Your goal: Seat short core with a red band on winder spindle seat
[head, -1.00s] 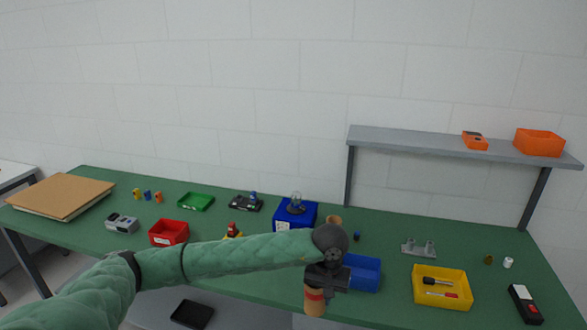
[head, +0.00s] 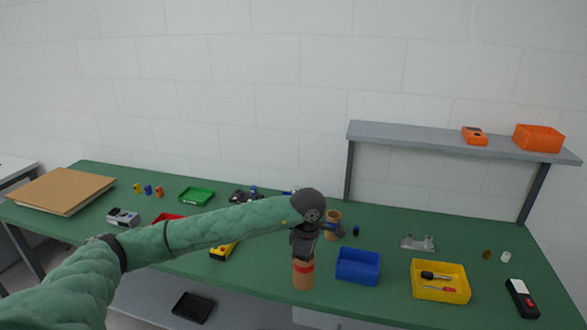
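The short core with a red band (head: 303,275) is a tan cylinder, upright near the table's front edge. My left gripper (head: 303,255) is above it, with its fingers on the core's upper end, and appears shut on it. I cannot tell whether the core's bottom touches the table. Another tan core (head: 333,219) stands behind and to the right. A grey bracket with two short posts (head: 418,243) sits right of centre; I cannot tell whether it is the winder spindle seat. My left arm hides the middle back of the table. My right gripper is not in view.
A blue bin (head: 358,266) stands just right of the held core. A yellow bin with tools (head: 440,281) is farther right. A grey shelf (head: 455,139) rises at the back right.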

